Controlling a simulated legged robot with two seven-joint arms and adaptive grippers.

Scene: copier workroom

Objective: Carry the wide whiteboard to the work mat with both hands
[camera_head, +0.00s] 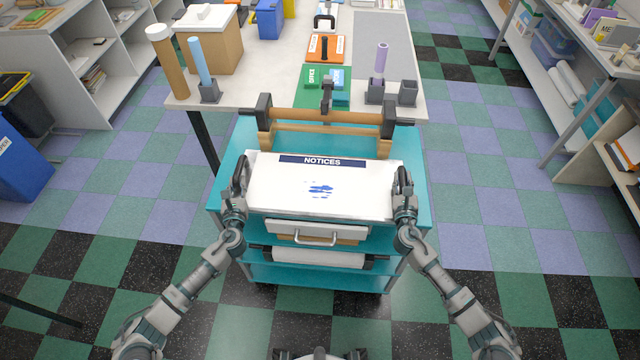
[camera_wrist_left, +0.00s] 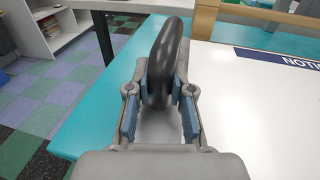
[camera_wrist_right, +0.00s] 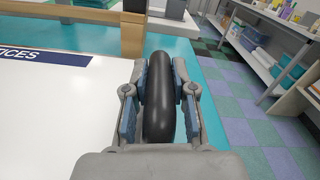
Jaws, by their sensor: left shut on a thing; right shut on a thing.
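The wide whiteboard (camera_head: 280,190) has a dark blue "NOTICES" strip and blue scribbles, and is over the teal cart top. Whether it touches the cart is unclear. A black handle stands at each end. My left gripper (camera_head: 238,185) is shut on the left handle (camera_wrist_left: 165,62). My right gripper (camera_head: 404,190) is shut on the right handle (camera_wrist_right: 158,95). The whiteboard also shows in the left wrist view (camera_wrist_left: 255,100) and the right wrist view (camera_wrist_right: 60,110). A flat grey area (camera_head: 384,40), perhaps the work mat, lies on the far table's right side.
A wooden bar in black holders (camera_head: 325,118) stands behind the whiteboard on the teal cart (camera_head: 405,140). The white table (camera_head: 245,85) beyond holds tubes in stands, a wooden box (camera_head: 215,45), and green and orange pieces. Shelves flank both sides.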

